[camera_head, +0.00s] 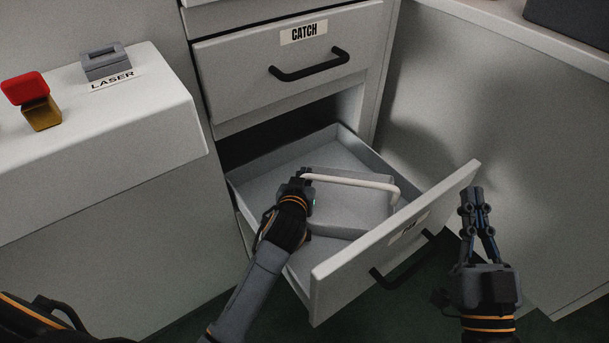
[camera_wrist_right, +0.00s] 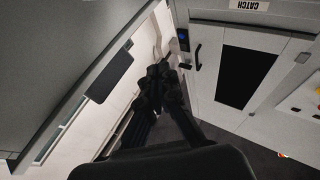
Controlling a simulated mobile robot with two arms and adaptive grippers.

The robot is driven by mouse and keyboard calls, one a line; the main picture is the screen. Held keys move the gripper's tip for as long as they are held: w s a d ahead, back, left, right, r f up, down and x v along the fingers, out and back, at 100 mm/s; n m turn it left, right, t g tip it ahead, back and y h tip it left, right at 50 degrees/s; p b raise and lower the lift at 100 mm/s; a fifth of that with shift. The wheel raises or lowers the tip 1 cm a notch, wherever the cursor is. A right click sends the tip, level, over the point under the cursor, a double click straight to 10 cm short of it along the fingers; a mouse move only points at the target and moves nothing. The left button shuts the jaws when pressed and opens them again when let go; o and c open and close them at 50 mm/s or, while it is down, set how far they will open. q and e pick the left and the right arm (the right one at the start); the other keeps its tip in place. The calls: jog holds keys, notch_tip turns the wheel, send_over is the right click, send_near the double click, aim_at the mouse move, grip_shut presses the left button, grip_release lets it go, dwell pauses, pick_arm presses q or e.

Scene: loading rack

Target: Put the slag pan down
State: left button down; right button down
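The slag pan (camera_head: 355,207) is a shallow grey pan with a pale raised bar handle (camera_head: 350,181). In the head view it is inside the open lower drawer (camera_head: 335,277), apparently low near the drawer floor; I cannot tell whether it touches it. My left gripper (camera_head: 299,177) is at the left end of the handle and appears shut on it; its fingers are partly hidden. My right gripper (camera_head: 472,192) is empty, its fingertips together, to the right of the drawer front. It also shows in the right wrist view (camera_wrist_right: 160,70).
A white console (camera_head: 110,150) with a LASER label and a red switch (camera_head: 25,88) stands left. A grey cabinet side (camera_head: 530,150) bounds the right.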

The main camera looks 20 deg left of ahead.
pick_arm(q)
jog(key=c, duration=1.5)
grip_release()
